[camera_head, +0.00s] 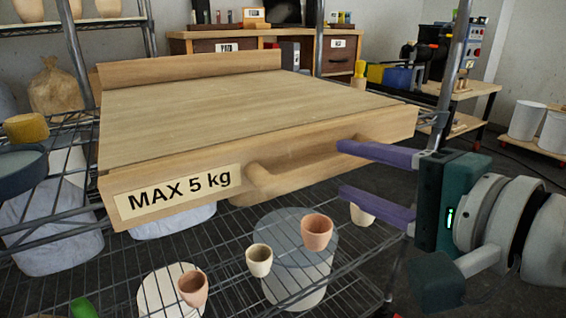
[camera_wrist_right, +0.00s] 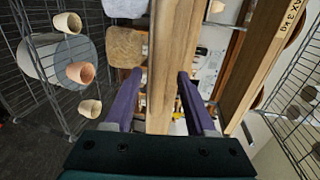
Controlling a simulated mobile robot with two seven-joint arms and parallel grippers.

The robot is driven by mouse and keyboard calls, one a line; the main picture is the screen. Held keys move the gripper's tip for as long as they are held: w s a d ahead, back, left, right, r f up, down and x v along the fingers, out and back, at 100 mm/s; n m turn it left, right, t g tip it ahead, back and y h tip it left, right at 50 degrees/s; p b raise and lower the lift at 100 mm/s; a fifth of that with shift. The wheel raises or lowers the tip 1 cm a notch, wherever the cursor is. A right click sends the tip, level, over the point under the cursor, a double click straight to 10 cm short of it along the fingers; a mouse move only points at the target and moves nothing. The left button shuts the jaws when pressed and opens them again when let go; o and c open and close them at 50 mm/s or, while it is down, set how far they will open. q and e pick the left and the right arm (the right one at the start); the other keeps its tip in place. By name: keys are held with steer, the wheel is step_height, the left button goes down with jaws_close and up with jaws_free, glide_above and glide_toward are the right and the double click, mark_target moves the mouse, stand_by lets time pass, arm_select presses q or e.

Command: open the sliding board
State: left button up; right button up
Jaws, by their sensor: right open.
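The sliding board (camera_head: 210,98) is a pale wooden board with a raised back edge, lying on a wire rack. Its front carries a "MAX 5 kg" label (camera_head: 180,193) and a wooden bar handle (camera_head: 262,184). My right gripper (camera_head: 342,168) has purple fingers, one above the other, at the right part of the handle. It is open. My left gripper is not in view.
Small pots, including a terracotta one (camera_head: 317,232) and a cream one (camera_head: 259,260), stand on the lower wire shelf. A rack post (camera_head: 452,70) rises behind my right gripper. Another board, labelled "MAX 3 kg" (camera_wrist_right: 262,70), shows in the right wrist view.

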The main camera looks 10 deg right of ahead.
mark_target(340, 169)
steer(key=shift+b+x, duration=0.5)
steer(key=shift+x, duration=1.7)
jaws_close()
